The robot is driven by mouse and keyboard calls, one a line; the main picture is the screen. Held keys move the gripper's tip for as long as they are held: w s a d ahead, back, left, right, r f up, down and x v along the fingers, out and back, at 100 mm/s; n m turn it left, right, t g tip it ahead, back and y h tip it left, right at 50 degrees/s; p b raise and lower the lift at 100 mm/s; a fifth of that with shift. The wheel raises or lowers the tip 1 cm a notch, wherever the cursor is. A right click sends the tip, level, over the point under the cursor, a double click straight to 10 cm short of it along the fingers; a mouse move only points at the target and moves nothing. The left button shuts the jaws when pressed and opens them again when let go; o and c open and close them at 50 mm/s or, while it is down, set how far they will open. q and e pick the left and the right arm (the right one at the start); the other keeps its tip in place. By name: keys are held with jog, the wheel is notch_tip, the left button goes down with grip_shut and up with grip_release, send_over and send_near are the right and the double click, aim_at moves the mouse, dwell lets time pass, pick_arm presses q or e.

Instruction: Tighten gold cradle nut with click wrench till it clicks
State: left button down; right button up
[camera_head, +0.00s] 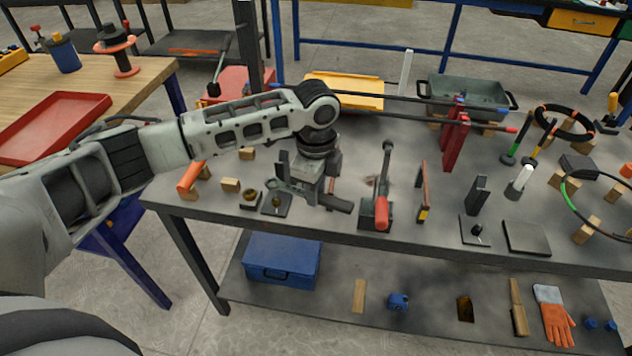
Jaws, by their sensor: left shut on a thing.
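My left gripper (308,186) points down over the front of the grey table and is shut on a dark tool. The tool's dark cylindrical handle (336,204) sticks out to the right just above the tabletop; it looks like the click wrench, but its head is hidden or too small to make out. A small gold ring-like piece (250,194), perhaps the gold cradle nut, sits on a dark block left of the gripper, apart from it. A dark plate with a small brass-coloured knob (276,202) lies between them. My right gripper is out of view.
A toggle clamp with a red grip (381,212) stands close right of the gripper. An orange cylinder (189,178) and wooden blocks (231,185) lie to the left. A yellow tray (344,92), long dark bars and a red bracket (456,140) are behind.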

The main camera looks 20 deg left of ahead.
pick_arm(q)
notch_tip(320, 180, down, 4)
jog(key=shift+r+b, duration=0.15)
jog(key=shift+b, duration=0.5)
jog(key=shift+r, duration=0.2)
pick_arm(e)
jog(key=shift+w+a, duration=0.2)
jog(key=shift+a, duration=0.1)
pick_arm(q)
jog(key=shift+p, duration=0.35)
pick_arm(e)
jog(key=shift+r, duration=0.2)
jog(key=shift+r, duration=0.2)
pick_arm(q)
jog(key=shift+p, duration=0.3)
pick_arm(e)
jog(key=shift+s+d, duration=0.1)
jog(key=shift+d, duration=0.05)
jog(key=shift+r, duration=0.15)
pick_arm(q)
jog(key=shift+p, duration=0.5)
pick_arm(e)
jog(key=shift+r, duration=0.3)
pick_arm(q)
jog(key=shift+f+b, duration=0.5)
jog(key=shift+f, duration=0.7)
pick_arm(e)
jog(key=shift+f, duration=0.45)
